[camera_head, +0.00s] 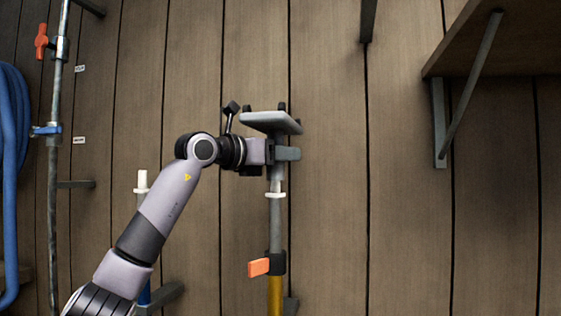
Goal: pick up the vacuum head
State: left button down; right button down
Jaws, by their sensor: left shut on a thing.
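The vacuum head (270,122) is a flat grey plate with small dark wheels, at the top of an upright pole in front of the wooden wall. Below it the pole (275,216) is grey, with a white collar, an orange clamp lever and a yellow lower part. My left gripper (282,153) comes in from the left and is shut on the vacuum head's neck, just under the plate. The fingers partly hide the neck. My right gripper is not in view.
A blue hose (12,150) hangs at the far left, next to a metal pipe (54,190) with an orange valve handle (41,42). A white-tipped pole (142,182) stands behind my left arm. A bracketed shelf (500,50) juts out at upper right. The wall between is mostly clear.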

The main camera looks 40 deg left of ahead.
pick_arm(q)
notch_tip(320, 180, up, 18)
jog(key=p, duration=0.6)
jog(key=shift+f, duration=0.2)
